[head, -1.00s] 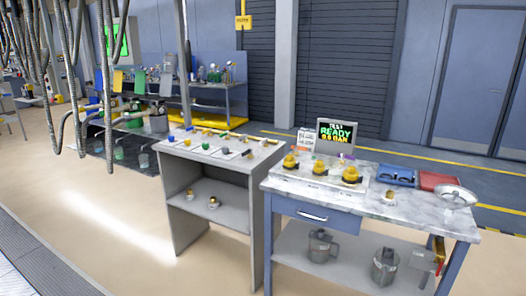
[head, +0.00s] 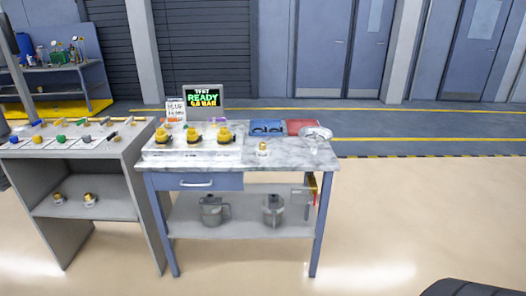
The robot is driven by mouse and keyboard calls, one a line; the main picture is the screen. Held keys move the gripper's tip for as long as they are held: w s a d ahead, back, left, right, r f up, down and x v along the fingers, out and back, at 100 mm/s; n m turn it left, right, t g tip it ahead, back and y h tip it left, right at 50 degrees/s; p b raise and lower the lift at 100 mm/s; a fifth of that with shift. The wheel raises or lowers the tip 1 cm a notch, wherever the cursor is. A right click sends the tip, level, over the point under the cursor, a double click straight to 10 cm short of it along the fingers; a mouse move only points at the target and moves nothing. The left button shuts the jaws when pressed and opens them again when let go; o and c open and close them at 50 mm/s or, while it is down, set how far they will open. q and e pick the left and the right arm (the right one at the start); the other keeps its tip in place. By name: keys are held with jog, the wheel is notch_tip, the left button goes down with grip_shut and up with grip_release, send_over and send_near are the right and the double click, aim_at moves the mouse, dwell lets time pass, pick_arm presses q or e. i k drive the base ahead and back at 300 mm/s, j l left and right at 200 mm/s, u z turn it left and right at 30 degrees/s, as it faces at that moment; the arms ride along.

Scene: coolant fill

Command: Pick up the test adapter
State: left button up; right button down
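A small fitting with a brass-coloured top and pale base (head: 263,149) stands upright on the marble-topped table (head: 285,160), right of the test panel; it may be the test adapter, but it is too small to tell. Two similar brass-topped fittings, a left one (head: 60,199) and a right one (head: 90,199), stand on the lower shelf of the grey bench at the left. Three yellow-capped fittings (head: 193,136) stand in a row on the pale panel (head: 170,156). Neither of my grippers is in view.
A screen reading READY (head: 202,97) stands behind the panel. Floor in front is clear; a dark rounded shape (head: 472,289) shows bottom right.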

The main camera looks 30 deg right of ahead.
aim_at(262, 151)
jog(key=z, duration=0.4)
jog(key=i+z, duration=0.15)
jog(key=z, duration=0.2)
jog(key=j+z, duration=0.1)
jog(key=z, duration=0.3)
jog(key=i+j+z, duration=0.1)
jog(key=z, duration=0.25)
